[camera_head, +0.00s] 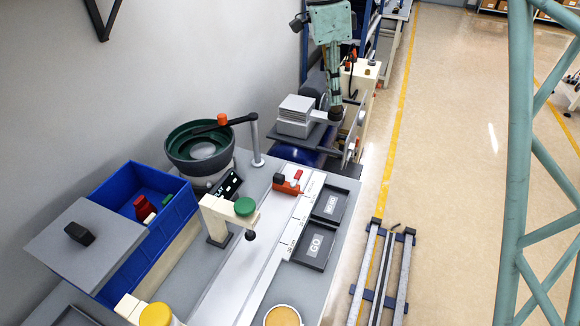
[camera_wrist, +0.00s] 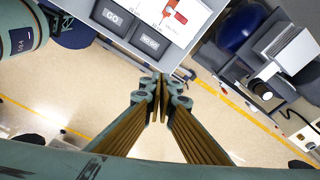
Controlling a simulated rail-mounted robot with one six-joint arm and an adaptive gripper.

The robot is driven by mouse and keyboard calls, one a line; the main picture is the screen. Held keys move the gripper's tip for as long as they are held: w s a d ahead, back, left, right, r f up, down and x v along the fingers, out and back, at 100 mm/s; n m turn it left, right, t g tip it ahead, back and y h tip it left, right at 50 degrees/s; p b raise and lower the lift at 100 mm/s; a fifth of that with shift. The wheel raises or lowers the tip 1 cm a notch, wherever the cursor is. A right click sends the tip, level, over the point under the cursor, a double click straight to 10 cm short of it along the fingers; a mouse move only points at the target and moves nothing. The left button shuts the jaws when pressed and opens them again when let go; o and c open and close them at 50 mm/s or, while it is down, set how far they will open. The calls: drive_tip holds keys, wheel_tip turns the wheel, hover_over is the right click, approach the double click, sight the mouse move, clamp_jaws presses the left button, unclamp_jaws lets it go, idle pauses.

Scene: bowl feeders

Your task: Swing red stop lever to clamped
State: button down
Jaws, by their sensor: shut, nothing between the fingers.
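The red stop lever (camera_head: 287,187) sits on the pale rail plate across the grey bench, near its back right end. It has a red-orange body with a dark block on the left and a red tip at the upper right. In the wrist view, the red lever (camera_wrist: 172,16) shows at the top edge, partly cut off. My gripper (camera_wrist: 160,90) is shut and empty, with its fingertips together. It is apart from the lever. In the head view my gripper (camera_head: 336,113) hangs right of and beyond the lever, near the stacked grey plates.
GO tray (camera_head: 308,262) and NO GO tray (camera_head: 318,219) lie right of the rail. A green bowl feeder (camera_head: 180,158) with an overhead arm and post (camera_head: 256,140) stands left of the lever. A blue bin (camera_head: 112,188) is at left.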

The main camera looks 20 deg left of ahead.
drive_tip(key=w+a+f+m+h, duration=0.1)
drive_tip(key=w+a+f+m, duration=0.15)
drive_tip(key=a+f, duration=0.7)
drive_tip(key=m+h, duration=0.1)
drive_tip(key=m, duration=0.2)
approach(296, 179)
drive_tip(key=w+a+r, duration=0.2)
drive_tip(key=w+a, duration=0.2)
drive_tip(key=shift+s+d+r+g, duration=0.2)
drive_tip(key=shift+r+g, duration=0.05)
drive_tip(key=shift+g, duration=0.15)
drive_tip(key=shift+f, duration=0.1)
drive_tip(key=shift+b+x, duration=0.95)
drive_tip(key=shift+x, duration=3.95)
